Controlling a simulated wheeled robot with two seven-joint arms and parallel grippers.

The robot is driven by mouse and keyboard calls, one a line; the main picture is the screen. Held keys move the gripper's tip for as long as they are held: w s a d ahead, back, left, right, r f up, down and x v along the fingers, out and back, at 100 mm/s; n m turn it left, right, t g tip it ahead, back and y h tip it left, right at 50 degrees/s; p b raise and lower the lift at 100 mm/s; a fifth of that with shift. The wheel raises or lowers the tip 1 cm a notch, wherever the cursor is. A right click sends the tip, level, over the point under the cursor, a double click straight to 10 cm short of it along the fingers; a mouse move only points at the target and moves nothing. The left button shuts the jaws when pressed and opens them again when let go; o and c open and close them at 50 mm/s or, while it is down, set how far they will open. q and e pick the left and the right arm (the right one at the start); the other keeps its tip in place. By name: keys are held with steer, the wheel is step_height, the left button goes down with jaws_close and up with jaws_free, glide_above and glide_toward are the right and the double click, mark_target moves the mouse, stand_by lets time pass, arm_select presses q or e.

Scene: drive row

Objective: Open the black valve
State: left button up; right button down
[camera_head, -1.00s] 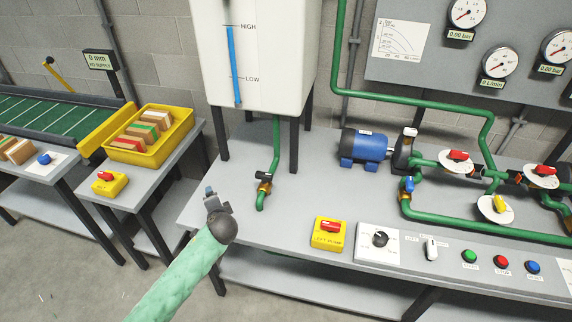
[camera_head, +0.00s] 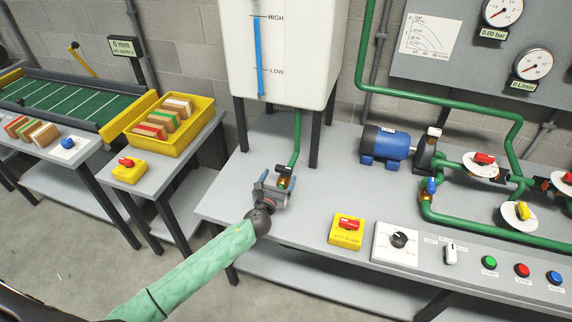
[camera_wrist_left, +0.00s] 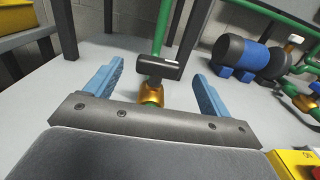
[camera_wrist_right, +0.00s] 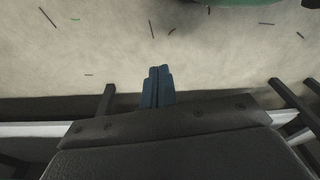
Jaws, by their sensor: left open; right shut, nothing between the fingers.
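The black valve (camera_head: 284,169) is a black bar handle on a brass body, on the green pipe below the white tank. In the left wrist view the black handle (camera_wrist_left: 160,67) lies crosswise, between my open blue fingers with room on both sides. My left gripper (camera_head: 272,183) is open at the valve and partly hides it in the head view. I cannot tell whether a finger touches the handle. My right gripper (camera_wrist_right: 159,70) is shut and empty above the bare floor, away from the table.
The white tank (camera_head: 285,60) stands behind the valve. A yellow switch box (camera_head: 345,231) with a red knob, a black dial (camera_head: 399,240) and buttons line the table's front edge. A blue pump motor (camera_head: 381,143) stands to the right. A yellow crate (camera_head: 196,133) stands left.

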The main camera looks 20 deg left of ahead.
arm_select(q)
steer(key=shift+w+d+p, duration=0.1)
steer(key=shift+w+p, duration=0.85)
steer(key=shift+w, duration=2.85)
arm_select(e)
steer(key=shift+s+d+f, duration=0.2)
steer(key=shift+d+f, duration=0.05)
steer(key=shift+f, duration=0.45)
steer(key=shift+s+d+f, duration=0.2)
steer(key=shift+s+f, duration=0.05)
steer(key=shift+f, duration=0.45)
steer(key=shift+s+d+f, duration=0.2)
steer(key=shift+d+f, duration=0.05)
steer(key=shift+f, duration=0.45)
arm_select(q)
steer(key=c, duration=1)
arm_select(e)
steer(key=shift+s+d, duration=0.1)
